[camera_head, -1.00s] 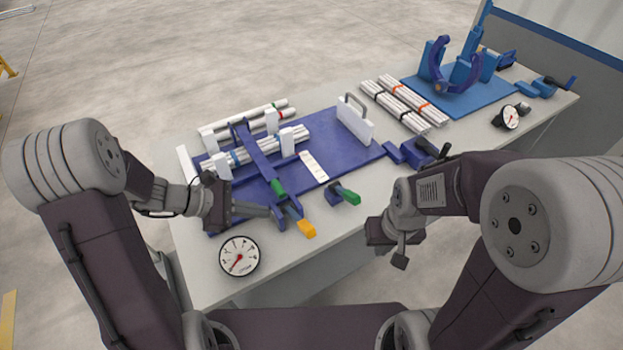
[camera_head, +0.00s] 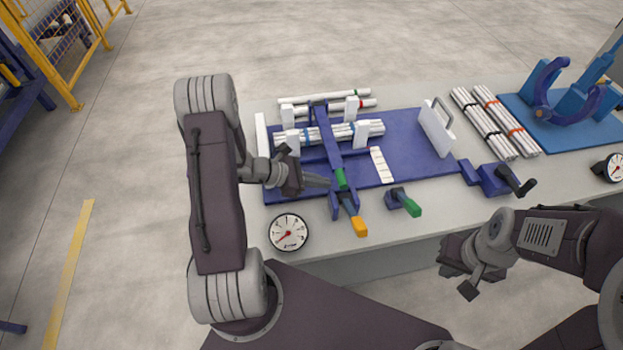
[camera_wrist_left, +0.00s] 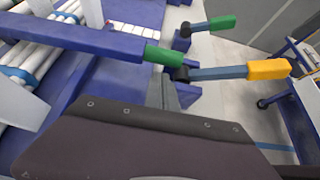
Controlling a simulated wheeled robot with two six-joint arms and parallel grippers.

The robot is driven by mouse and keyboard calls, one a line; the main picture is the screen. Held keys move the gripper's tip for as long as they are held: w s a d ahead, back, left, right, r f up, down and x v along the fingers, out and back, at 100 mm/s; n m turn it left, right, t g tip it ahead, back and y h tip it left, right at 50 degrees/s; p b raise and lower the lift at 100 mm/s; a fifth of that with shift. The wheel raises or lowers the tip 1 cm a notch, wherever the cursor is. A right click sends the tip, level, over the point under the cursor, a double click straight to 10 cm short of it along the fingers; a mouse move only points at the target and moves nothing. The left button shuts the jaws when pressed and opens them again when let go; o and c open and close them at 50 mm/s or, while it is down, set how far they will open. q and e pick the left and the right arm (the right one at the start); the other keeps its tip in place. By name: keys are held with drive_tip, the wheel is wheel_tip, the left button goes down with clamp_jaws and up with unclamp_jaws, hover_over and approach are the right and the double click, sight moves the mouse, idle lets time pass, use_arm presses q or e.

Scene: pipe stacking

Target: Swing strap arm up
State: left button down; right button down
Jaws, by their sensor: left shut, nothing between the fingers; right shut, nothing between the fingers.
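The strap arm (camera_head: 327,143) is a blue bar with a green grip (camera_head: 341,179) at its near end. It lies down across the bundle of white pipes (camera_head: 325,133) in the blue fixture. My left gripper (camera_head: 328,182) is shut and empty, its fingertips close beside the green grip. In the left wrist view the fingers (camera_wrist_left: 164,92) reach to just below the green grip (camera_wrist_left: 164,55); I cannot tell whether they touch it. A yellow-tipped lever (camera_head: 358,225) sticks out from the bracket at that end. My right gripper (camera_head: 452,258) is shut and empty off the table's front edge.
A green-tipped lever (camera_head: 407,204) stands right of the yellow one. A dial gauge (camera_head: 288,232) lies at the front left. A black-handled crank (camera_head: 505,180), strapped pipe bundles (camera_head: 497,120) and a blue cradle (camera_head: 567,95) are to the right.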

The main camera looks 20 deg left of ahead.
use_arm(q)
drive_tip(key=shift+x, duration=1.7)
wheel_tip(320, 180, up, 17)
drive_tip(key=w+a+n+g+h+p, duration=0.2)
drive_tip(key=w+n+p, duration=0.1)
drive_tip(key=p, duration=1.2)
drive_tip(key=w+a+r+p, duration=0.3)
drive_tip(key=w+a+r, duration=0.1)
drive_tip(key=w+r, duration=0.2)
drive_tip(key=w+a+r+p, duration=0.3)
drive_tip(key=w+a+r, duration=0.1)
drive_tip(key=w+r, duration=0.3)
drive_tip(key=shift+a+r, duration=0.4)
drive_tip(key=shift+r, duration=0.65)
